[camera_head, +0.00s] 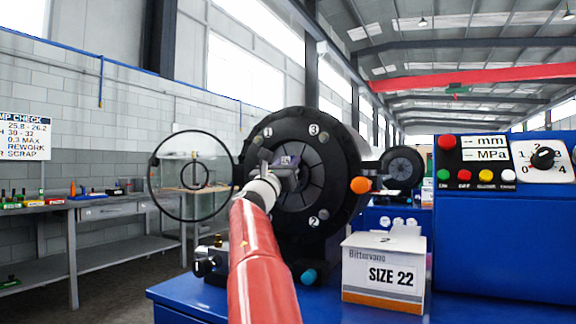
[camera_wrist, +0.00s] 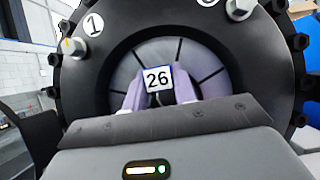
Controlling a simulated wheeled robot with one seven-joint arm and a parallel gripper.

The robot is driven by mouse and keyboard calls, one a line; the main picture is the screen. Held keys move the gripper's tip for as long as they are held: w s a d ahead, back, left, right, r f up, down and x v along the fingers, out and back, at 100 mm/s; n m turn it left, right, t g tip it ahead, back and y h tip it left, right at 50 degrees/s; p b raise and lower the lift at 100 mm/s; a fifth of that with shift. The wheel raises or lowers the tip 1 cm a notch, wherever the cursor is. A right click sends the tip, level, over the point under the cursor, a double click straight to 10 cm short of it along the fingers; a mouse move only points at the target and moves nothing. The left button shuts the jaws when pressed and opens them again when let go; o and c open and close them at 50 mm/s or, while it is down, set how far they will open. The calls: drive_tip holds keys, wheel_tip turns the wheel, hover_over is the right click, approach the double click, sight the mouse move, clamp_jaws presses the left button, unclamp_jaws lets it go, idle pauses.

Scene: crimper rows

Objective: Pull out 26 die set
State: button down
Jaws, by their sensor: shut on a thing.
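The crimper head (camera_head: 342,160) is a black round ring with numbered marks and grey die segments (camera_head: 318,182) around its centre. The die set labelled 26 (camera_wrist: 158,79) shows in the wrist view, in front of the die ring's middle. My gripper (camera_head: 286,160) is at the face of the crimper head, and it also shows in the wrist view (camera_wrist: 160,98). Its two purple-grey fingers are shut on the 26 die set, one at each side of the label. The die set's body behind the label is mostly hidden, so I cannot tell how far it sits in the head.
A white box marked SIZE 22 (camera_head: 382,275) stands on the blue bench (camera_head: 460,308) right of my arm. An orange knob (camera_head: 360,185) sticks out at the head's right. A round hoop (camera_head: 152,190) stands left. A blue control panel (camera_head: 500,220) fills the right.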

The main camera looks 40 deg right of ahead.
drive_tip(key=s+a+b, duration=0.3)
drive_tip(key=a, duration=0.5)
drive_tip(key=shift+s+a+r, duration=0.2)
drive_tip(key=shift+s+a, duration=0.05)
drive_tip(key=shift+s, duration=0.1)
idle(1.2)
idle(0.3)
